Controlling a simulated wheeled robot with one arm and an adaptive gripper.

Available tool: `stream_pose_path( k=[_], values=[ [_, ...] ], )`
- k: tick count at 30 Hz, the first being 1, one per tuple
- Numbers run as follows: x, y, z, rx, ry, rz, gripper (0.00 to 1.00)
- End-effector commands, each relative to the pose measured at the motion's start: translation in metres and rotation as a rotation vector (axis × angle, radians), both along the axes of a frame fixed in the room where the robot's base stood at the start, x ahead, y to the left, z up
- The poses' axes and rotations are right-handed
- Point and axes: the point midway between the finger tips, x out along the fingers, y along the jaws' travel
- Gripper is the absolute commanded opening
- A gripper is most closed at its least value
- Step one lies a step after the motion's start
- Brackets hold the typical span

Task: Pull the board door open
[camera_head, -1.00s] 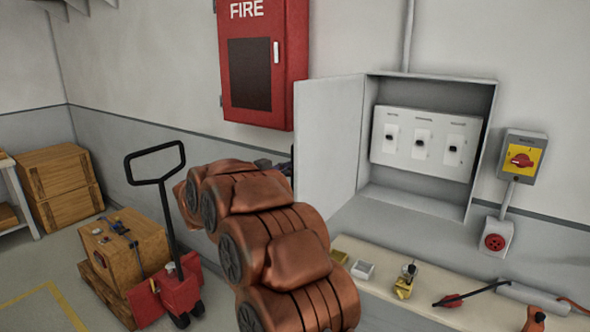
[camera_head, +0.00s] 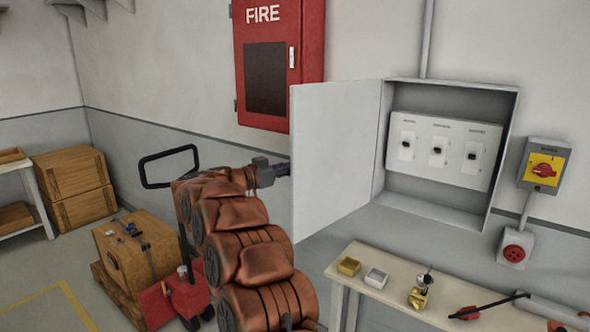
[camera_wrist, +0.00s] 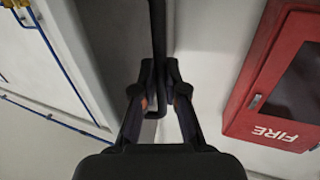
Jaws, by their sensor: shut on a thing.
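The board door (camera_head: 335,155) is a pale grey panel hinged on the left side of the grey wall cabinet (camera_head: 505,150). It stands swung wide open to the left, and the switches inside show. My gripper (camera_head: 283,170) is at the door's free left edge, partly hidden by the door in the head view. In the wrist view, my gripper (camera_wrist: 160,95) has its two dark fingers closed around a dark bar handle (camera_wrist: 157,40), in front of the grey door face (camera_wrist: 115,45).
A red fire cabinet (camera_head: 310,60) hangs on the wall behind the door. A bench (camera_head: 350,287) with small parts stands below the board. A red pallet truck (camera_head: 170,300) and wooden crates (camera_head: 72,175) are at left.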

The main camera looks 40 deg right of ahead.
Motion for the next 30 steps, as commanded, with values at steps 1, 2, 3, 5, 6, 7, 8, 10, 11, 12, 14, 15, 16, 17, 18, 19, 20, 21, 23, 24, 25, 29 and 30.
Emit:
stream_pose_path(
  k=[1, 2, 3, 5, 6, 7, 8, 10, 11, 12, 14, 15, 16, 17, 18, 19, 20, 21, 23, 24, 25, 29, 30],
  values=[
    [0.0012, 0.0002, -0.0011, 0.001, 0.001, -0.002, 0.00],
    [0.0015, 0.0003, -0.0010, 0.001, 0.001, -0.003, 0.00],
    [0.0019, 0.0002, -0.0009, 0.001, 0.000, -0.004, 0.00],
    [0.0022, 0.0002, -0.0007, 0.002, 0.000, -0.005, 0.00],
    [0.0023, 0.0001, -0.0006, 0.002, 0.000, -0.006, 0.00],
    [0.0023, 0.0001, -0.0006, 0.002, 0.000, -0.006, 0.00],
    [0.0023, 0.0000, -0.0006, 0.002, 0.000, -0.006, 0.00],
    [0.0023, -0.0001, -0.0006, 0.002, 0.000, -0.006, 0.00],
    [0.0023, -0.0001, -0.0006, 0.002, 0.000, -0.006, 0.00],
    [0.0023, -0.0001, -0.0006, 0.002, 0.000, -0.007, 0.00],
    [0.0022, -0.0003, -0.0007, 0.002, 0.000, -0.007, 0.00],
    [0.0022, -0.0003, -0.0007, 0.002, 0.000, -0.007, 0.00],
    [0.0022, -0.0003, -0.0006, 0.002, 0.000, -0.007, 0.00],
    [0.0021, -0.0004, -0.0007, 0.002, 0.000, -0.007, 0.12],
    [0.0021, -0.0004, -0.0007, 0.002, 0.000, -0.007, 0.16],
    [0.0021, -0.0005, -0.0007, 0.002, 0.000, -0.007, 0.20],
    [0.0021, -0.0005, -0.0006, 0.002, 0.000, -0.007, 0.23],
    [0.0021, -0.0006, -0.0006, 0.002, 0.000, -0.007, 0.27],
    [0.0020, -0.0007, -0.0005, 0.002, 0.000, -0.007, 0.33],
    [0.0019, -0.0008, -0.0004, 0.002, 0.000, -0.007, 0.37],
    [0.0019, -0.0008, -0.0004, 0.002, -0.001, -0.007, 0.37],
    [0.0018, -0.0009, -0.0003, 0.001, -0.001, -0.007, 0.37],
    [0.0018, -0.0009, -0.0003, 0.001, -0.001, -0.007, 0.37]
  ],
)
